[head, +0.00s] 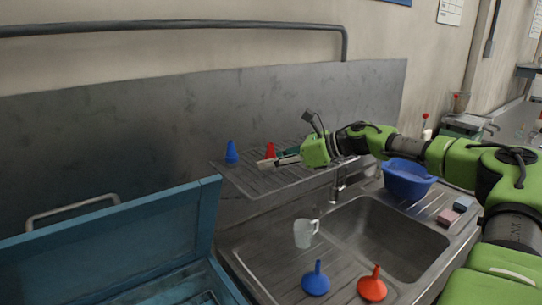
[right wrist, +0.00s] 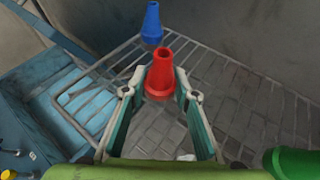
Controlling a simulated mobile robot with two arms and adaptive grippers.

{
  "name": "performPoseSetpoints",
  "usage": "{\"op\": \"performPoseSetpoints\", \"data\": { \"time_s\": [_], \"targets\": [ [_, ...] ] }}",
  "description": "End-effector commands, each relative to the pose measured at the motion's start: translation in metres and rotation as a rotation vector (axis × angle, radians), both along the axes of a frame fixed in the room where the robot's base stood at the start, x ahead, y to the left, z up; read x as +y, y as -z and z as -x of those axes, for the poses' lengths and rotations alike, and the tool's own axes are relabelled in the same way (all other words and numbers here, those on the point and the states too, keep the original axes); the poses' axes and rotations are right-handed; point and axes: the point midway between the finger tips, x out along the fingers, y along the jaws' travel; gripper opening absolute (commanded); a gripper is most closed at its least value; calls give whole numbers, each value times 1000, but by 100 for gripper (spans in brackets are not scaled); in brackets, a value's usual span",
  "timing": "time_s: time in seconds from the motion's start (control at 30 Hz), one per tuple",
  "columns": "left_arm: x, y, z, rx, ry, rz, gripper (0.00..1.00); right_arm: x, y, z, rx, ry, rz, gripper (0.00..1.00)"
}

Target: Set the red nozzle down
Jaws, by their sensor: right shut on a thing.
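The red nozzle (head: 270,150) is upright between the fingertips of my right gripper (head: 266,163), over the wire rack (head: 262,187) on the back wall. In the right wrist view the red nozzle (right wrist: 160,74) is between both fingers of the right gripper (right wrist: 160,88), which is shut on it. Its base is close to the rack level; I cannot tell whether it touches the wires. A blue nozzle (head: 231,152) stands upright on the rack to its left, and also shows beyond it in the right wrist view (right wrist: 152,23). My left gripper is not in view.
Below the rack is a steel sink (head: 385,240). A pale mug (head: 304,234), a blue funnel (head: 316,281) and a red funnel (head: 371,286) stand on its drainboard. A blue basin (head: 408,183) is at the right. An open blue box (head: 130,240) is at the left.

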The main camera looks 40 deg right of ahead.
Motion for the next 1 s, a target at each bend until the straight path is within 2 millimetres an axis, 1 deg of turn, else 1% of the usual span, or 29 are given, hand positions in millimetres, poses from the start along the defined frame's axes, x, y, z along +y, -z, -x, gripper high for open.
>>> {"op": "performPoseSetpoints", "data": {
  "time_s": [0.23, 0.4, 0.43, 0.47, 0.5, 0.8, 0.93, 1.0],
  "targets": [
    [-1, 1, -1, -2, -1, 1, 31, 0, 1, 0, -1, 0, 0, 6],
    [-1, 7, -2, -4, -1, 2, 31, 0, 5, 0, -1, 0, 0, 6],
    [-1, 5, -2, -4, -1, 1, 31, 0, 4, 0, -1, 0, 0, 32],
    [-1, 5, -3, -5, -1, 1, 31, 0, 4, 0, -1, 0, 0, 40],
    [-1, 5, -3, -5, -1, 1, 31, 0, 4, 0, -1, 0, 0, 44],
    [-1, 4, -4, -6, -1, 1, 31, 0, 3, 0, -1, 0, 0, 44],
    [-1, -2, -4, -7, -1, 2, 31, 0, -1, 0, 0, 0, 0, 44],
    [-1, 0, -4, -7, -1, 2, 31, -1, -1, 1, -3, 1, 0, 44]
  ]
}}
